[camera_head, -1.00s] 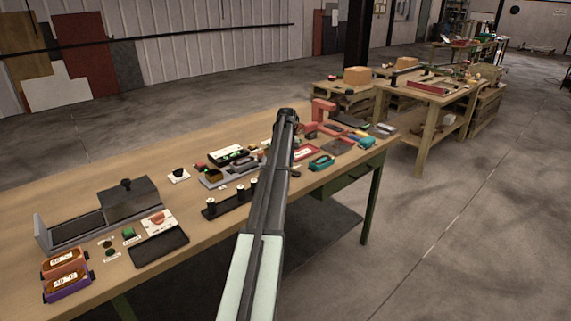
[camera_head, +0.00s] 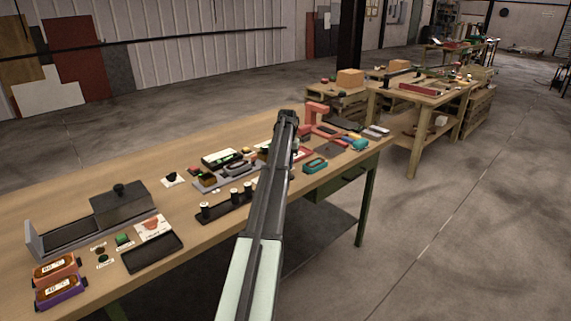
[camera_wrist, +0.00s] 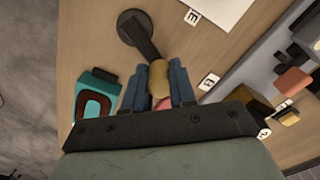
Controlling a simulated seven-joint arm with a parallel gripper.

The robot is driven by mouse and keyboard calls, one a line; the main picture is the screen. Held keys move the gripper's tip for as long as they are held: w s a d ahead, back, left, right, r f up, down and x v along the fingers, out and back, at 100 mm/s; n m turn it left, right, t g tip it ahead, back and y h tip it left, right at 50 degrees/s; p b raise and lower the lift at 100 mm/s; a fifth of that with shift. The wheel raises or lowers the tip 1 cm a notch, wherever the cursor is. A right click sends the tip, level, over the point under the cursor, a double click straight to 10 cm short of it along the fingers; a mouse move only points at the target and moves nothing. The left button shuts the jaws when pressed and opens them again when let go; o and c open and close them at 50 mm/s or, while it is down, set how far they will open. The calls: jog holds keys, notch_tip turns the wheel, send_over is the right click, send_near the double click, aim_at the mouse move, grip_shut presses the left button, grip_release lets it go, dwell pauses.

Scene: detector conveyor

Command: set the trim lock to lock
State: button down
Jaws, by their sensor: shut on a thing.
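In the wrist view, a dark lever (camera_wrist: 143,42) runs from a round dark base (camera_wrist: 131,26) on the wooden table to a tan rounded end (camera_wrist: 160,76). I take it to be the trim lock; no readable name shows. My gripper (camera_wrist: 163,80) has its blue fingers on both sides of the tan end and is shut on it. A pinkish-red part (camera_wrist: 166,103) shows between the fingers nearer the palm. Small white labels lie right of the lever, one by the base (camera_wrist: 192,17) and one beside the fingers (camera_wrist: 209,82); their text is unclear. In the head view, my arm hides the gripper and lever.
A teal device (camera_wrist: 96,98) sits just left of the fingers in the wrist view. Grey housings (camera_wrist: 285,60) crowd the right. In the head view, a black stand with knobs (camera_head: 222,206) lies left of my arm and a red clamp-like frame (camera_head: 316,115) lies beyond it.

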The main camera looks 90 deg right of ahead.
jog(key=shift+s+m, duration=0.1)
jog(key=shift+m, duration=0.2)
jog(key=c, duration=0.9)
grip_release()
jog(key=shift+r, duration=0.1)
notch_tip(320, 180, up, 14)
jog(key=shift+f, duration=0.2)
